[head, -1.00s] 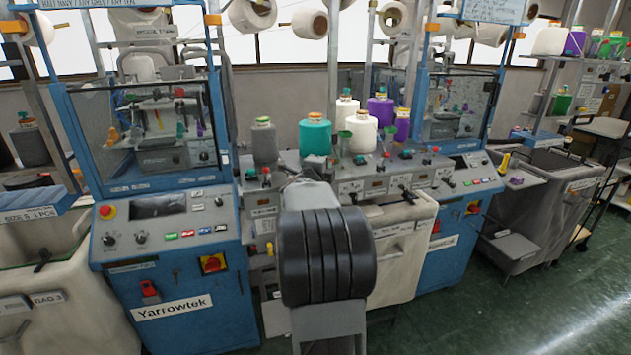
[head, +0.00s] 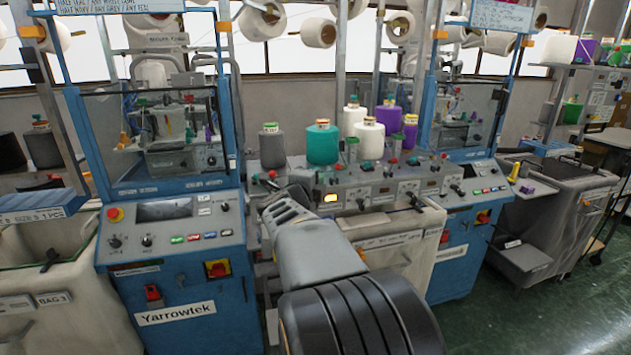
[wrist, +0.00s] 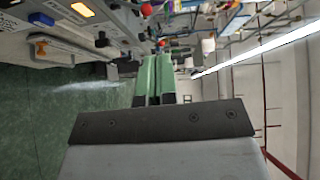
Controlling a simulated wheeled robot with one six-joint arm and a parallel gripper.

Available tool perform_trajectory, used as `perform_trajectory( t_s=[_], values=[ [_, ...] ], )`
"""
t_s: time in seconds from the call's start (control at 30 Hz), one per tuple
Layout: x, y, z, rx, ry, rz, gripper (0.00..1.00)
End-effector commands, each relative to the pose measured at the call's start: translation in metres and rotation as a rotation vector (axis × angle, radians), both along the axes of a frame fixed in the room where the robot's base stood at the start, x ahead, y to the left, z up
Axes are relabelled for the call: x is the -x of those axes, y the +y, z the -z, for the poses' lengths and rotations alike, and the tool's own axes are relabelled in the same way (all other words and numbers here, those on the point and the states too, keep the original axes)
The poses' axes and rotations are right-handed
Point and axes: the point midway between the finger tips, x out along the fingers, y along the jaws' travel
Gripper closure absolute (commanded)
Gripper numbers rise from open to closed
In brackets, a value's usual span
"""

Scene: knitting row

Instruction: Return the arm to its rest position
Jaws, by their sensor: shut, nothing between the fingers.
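My gripper (wrist: 155,82) shows in the wrist view with its two green fingers side by side and touching. Nothing is between them. The wrist view lies on its side, with the green floor at left and the pale wall at right. In the head view my grey arm reaches up from the bottom centre toward the cone console (head: 350,185), and its fingers cannot be made out there. Cones of grey, teal (head: 322,144), white (head: 369,142) and purple yarn stand upright on the console, beyond the arm.
A blue Yarrowtek machine (head: 180,285) stands left of my arm and another blue machine (head: 462,265) stands to the right. Pale bins (head: 80,325) stand at far left and below the console. A grey bin (head: 565,220) is farther right. Open green floor (head: 560,320) lies at lower right.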

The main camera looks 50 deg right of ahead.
Motion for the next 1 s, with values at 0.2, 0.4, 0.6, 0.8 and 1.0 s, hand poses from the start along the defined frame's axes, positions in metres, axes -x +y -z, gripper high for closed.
perform_trajectory(
  t_s=[0.2,0.4,0.6,0.8,1.0],
  values=[
    [0.000,0.000,0.000,0.000,-0.001,0.000,1.00],
    [0.000,0.000,0.000,0.000,-0.001,0.000,1.00],
    [-0.015,0.006,0.006,-0.007,0.075,-0.093,1.00],
    [-0.059,0.064,0.055,0.038,0.463,-0.556,1.00],
    [-0.044,0.193,0.126,0.174,1.015,-1.193,1.00]
  ],
)
